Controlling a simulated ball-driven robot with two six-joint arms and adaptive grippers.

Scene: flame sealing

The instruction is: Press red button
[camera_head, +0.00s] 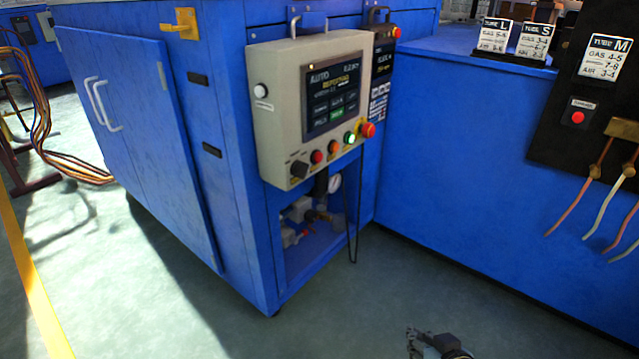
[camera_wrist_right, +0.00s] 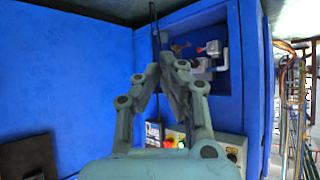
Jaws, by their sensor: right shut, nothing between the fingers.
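A beige control panel (camera_head: 270,110) with a screen is on the blue cabinet's front. Its lower row holds a small red button (camera_head: 316,156), an orange one (camera_head: 333,147), a lit green one (camera_head: 349,137) and a larger red knob-like button (camera_head: 368,130) at the right end. My right gripper (camera_head: 413,336) is at the bottom edge of the head view, low and apart from the panel. In the wrist view it (camera_wrist_right: 160,72) is shut and empty, partly covering the panel (camera_wrist_right: 233,143) and its colored buttons. My left gripper is not in view.
Another red button (camera_head: 577,118) is on a black board at right, above hanging hoses. A further red button (camera_head: 396,32) is on a dark box behind the panel. An open recess (camera_head: 330,235) with fittings is below the panel, with a black cable hanging. The floor (camera_head: 330,310) in front is clear.

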